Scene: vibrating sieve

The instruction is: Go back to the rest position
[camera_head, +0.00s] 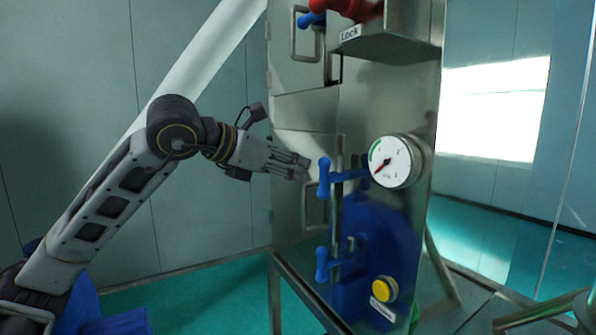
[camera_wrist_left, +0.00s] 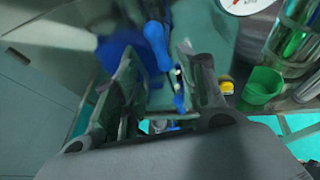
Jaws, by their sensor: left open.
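My left gripper (camera_head: 291,165) reaches in from the left and is level with the upper blue handle, just left of it. It is open and holds nothing that I can see. In the left wrist view its two fingers (camera_wrist_left: 160,95) stand apart. The upper blue handle (camera_head: 324,177) and a lower blue handle (camera_head: 322,264) sit on the front of the steel sieve machine (camera_head: 300,110). A blue handle (camera_wrist_left: 157,45) also shows beyond the fingers in the left wrist view. My right gripper is not in either view.
A pressure gauge (camera_head: 390,162) and a yellow button (camera_head: 383,289) are on the machine. A red handle (camera_head: 352,8) is above the Lock label (camera_head: 350,33). Free room lies left of the machine.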

